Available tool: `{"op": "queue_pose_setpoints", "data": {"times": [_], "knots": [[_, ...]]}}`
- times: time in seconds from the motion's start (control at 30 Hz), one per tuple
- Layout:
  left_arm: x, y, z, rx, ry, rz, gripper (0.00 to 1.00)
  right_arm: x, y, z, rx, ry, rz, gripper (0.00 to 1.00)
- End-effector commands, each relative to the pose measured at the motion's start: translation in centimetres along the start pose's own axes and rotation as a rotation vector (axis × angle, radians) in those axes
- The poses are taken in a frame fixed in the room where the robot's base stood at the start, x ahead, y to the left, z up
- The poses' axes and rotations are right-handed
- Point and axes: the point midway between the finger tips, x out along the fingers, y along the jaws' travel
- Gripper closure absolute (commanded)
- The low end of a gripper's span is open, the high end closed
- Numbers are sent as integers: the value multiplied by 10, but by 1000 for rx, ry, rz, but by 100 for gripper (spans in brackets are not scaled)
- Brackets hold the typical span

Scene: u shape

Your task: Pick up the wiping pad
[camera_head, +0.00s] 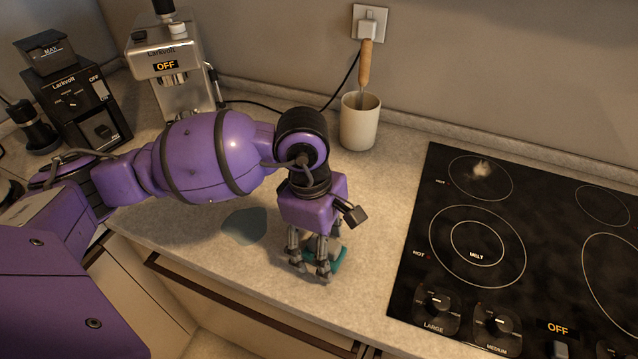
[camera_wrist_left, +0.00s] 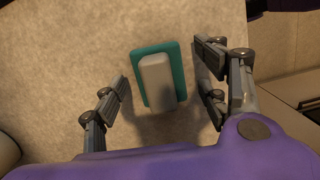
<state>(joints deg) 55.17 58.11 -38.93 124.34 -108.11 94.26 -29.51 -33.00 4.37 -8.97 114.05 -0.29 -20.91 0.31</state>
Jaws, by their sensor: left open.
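The wiping pad (camera_wrist_left: 143,53) is a teal rectangle with a pale grey block-shaped handle (camera_wrist_left: 158,80) on top. It lies on the counter, and in the head view the teal pad (camera_head: 338,258) shows partly behind my fingers. My left gripper (camera_head: 318,270) points down right over it. In the left wrist view the open fingers of the left gripper (camera_wrist_left: 165,92) stand on either side of the handle, with gaps between them and it. My right gripper is not in view.
A dark wet-looking patch (camera_head: 245,226) lies on the counter left of my gripper. A black cooktop (camera_head: 470,245) is to the right. A cream mug (camera_head: 359,122) with a wooden-handled tool stands behind. A coffee machine (camera_head: 172,75) and grinder (camera_head: 78,98) stand back left.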

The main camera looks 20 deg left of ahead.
Motion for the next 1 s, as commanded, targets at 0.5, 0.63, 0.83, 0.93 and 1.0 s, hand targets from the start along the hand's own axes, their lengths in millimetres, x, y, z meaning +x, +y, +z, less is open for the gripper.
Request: {"op": "queue_pose_setpoints", "data": {"times": [0.5, 0.63, 0.83, 0.93, 1.0], "knots": [[-2, 1, 1, 1, -1, 3, 81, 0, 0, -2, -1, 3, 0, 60], [-2, 1, 1, 1, -1, 3, 81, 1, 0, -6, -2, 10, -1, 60], [-10, 2, 2, 2, -2, 4, 81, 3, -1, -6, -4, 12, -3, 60], [-23, 2, 4, 3, -2, 6, 81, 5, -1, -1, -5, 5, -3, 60], [-37, -2, 8, 5, -2, 6, 81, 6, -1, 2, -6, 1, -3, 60]]}}
